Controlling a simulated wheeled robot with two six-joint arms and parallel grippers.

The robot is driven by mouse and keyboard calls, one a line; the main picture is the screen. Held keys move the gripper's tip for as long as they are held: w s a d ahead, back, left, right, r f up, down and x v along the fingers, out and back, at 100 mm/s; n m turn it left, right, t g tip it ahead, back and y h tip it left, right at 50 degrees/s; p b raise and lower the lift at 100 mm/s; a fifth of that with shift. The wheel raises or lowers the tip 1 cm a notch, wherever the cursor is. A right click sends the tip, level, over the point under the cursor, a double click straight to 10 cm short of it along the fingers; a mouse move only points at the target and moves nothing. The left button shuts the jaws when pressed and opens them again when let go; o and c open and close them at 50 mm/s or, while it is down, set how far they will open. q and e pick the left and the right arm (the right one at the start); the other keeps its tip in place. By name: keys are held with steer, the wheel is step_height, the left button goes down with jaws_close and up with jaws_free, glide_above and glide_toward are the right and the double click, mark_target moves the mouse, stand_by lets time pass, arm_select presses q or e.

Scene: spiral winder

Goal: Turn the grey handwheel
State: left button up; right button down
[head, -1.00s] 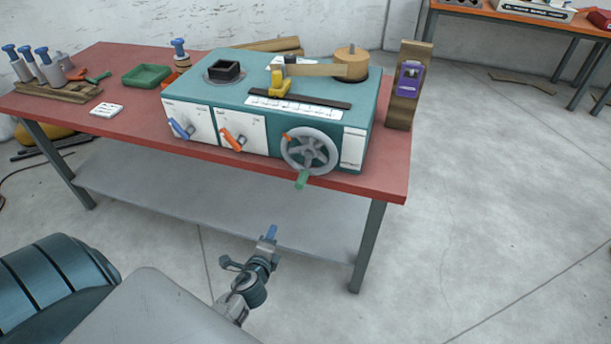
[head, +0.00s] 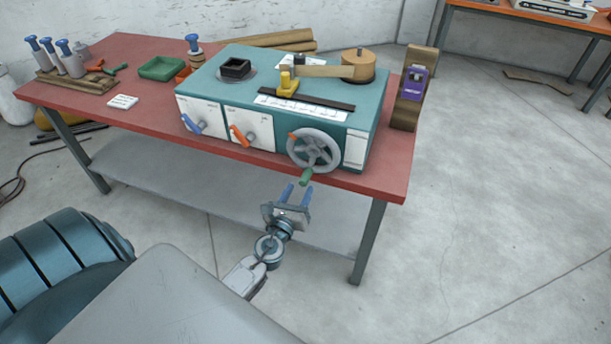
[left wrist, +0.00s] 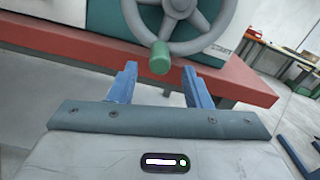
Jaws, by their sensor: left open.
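The grey handwheel (head: 314,150) is on the front of the teal machine box, near its right end. Its green handle (head: 306,177) sticks out at the bottom of the rim. In the left wrist view the wheel (left wrist: 205,28) shows at the top, cut off by the frame, with the green handle (left wrist: 160,59) hanging between and beyond my fingertips. My left gripper (head: 297,191) is open and empty, with blue fingers just below and in front of the handle, apart from it. In the left wrist view its fingers (left wrist: 160,78) stand either side of the handle's line.
The teal machine (head: 220,80) stands on a red table (head: 385,178) whose front edge lies close behind my left gripper. A blue lever (head: 192,124) and an orange lever (head: 240,135) are left of the wheel. A wooden post with a purple device (head: 415,85) stands at right.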

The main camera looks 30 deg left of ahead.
mark_target(302, 184)
arm_select(q)
steer(key=x, duration=0.6)
steer(key=shift+p, duration=0.3)
jaws_close()
